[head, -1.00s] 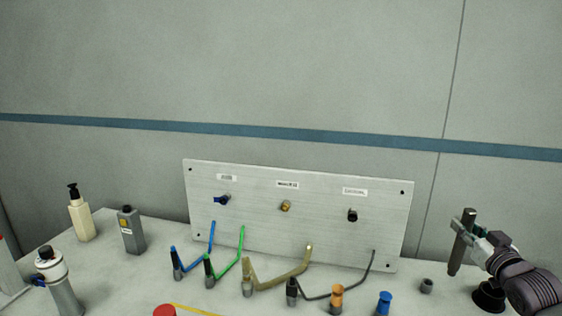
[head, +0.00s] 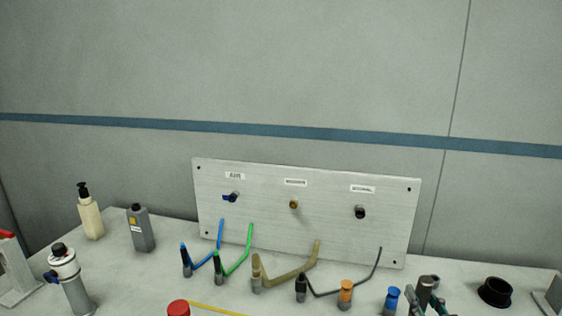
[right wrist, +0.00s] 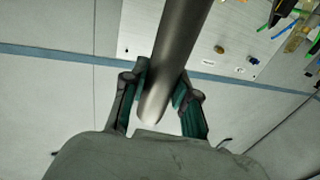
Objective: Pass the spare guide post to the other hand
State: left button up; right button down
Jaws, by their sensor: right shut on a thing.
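The spare guide post is a plain dark-grey metal cylinder (head: 424,289). It shows at the bottom right of the head view, its top end upright or nearly so and its lower part cut off by the frame. My right gripper (head: 428,304) is shut on it, with only the greenish fingers in view there. In the right wrist view the post (right wrist: 178,55) runs from the top edge down between the two fingers (right wrist: 160,98), its rounded bright end near the palm. My left gripper is not in view.
A panel (head: 300,235) with three labelled fittings stands at the back. Several coloured hoses lie before it. An orange fitting (head: 345,292), a blue fitting (head: 392,298) and a black round cup (head: 495,291) stand near the post. Bottles (head: 90,217) stand at left.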

jog(key=s+a+f, duration=0.3)
jog(key=s+a, duration=0.4)
jog(key=a, duration=0.2)
jog(key=shift+f, duration=0.25)
jog(key=shift+s, duration=0.1)
